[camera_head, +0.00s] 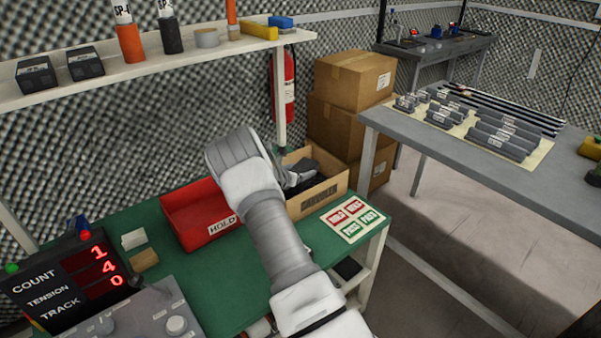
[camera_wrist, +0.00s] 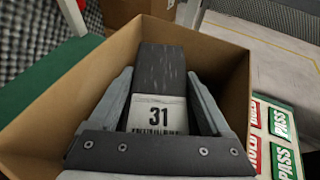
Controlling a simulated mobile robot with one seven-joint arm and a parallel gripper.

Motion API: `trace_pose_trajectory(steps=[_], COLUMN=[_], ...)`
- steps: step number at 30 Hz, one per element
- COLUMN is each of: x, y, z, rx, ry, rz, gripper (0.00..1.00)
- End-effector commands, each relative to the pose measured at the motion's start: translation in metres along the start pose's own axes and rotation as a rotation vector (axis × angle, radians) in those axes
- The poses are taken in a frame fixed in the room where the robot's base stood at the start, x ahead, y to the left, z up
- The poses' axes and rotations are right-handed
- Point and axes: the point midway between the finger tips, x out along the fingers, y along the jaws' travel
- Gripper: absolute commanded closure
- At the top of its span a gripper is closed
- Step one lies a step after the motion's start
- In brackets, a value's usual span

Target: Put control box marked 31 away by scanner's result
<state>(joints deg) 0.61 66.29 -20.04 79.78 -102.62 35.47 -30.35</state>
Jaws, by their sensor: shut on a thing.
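The control box marked 31 (camera_wrist: 163,70) is dark grey with a white label and shows between my gripper's fingers in the wrist view. My gripper (camera_wrist: 160,90) is shut on it, inside or just over the open cardboard bin (camera_wrist: 232,30). I cannot tell whether the box touches the bin's floor. In the head view my gripper (camera_head: 300,180) is at the cardboard bin (camera_head: 318,198), partly hidden by my arm. The red HOLD bin (camera_head: 185,215) stands left of it. A display panel (camera_head: 70,278) reads count 1, tension 4, track 0.
A card with red HOLD and green PASS marks (camera_head: 352,220) lies right of the bin. A shelf (camera_head: 130,70) runs above the green bench. A grey table (camera_head: 470,180) stands at right.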

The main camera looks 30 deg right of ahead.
Motion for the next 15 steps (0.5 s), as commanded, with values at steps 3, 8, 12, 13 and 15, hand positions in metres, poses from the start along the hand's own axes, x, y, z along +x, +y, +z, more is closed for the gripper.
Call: trace_pose_trajectory(steps=[3,8,12,13,15], x=[-0.0001,0.0006,0.0024,0.0028,0.0035], y=[0.0004,0.0002,0.0001,0.0001,0.0000], z=[0.0028,0.0007,-0.0037,-0.0044,-0.0062], rx=[0.002,0.001,0.001,0.001,0.001], ry=[-0.004,-0.004,-0.004,-0.004,-0.004], rz=[0.000,0.000,0.000,0.000,0.000], gripper=[1.00,1.00,1.00,1.00,1.00])
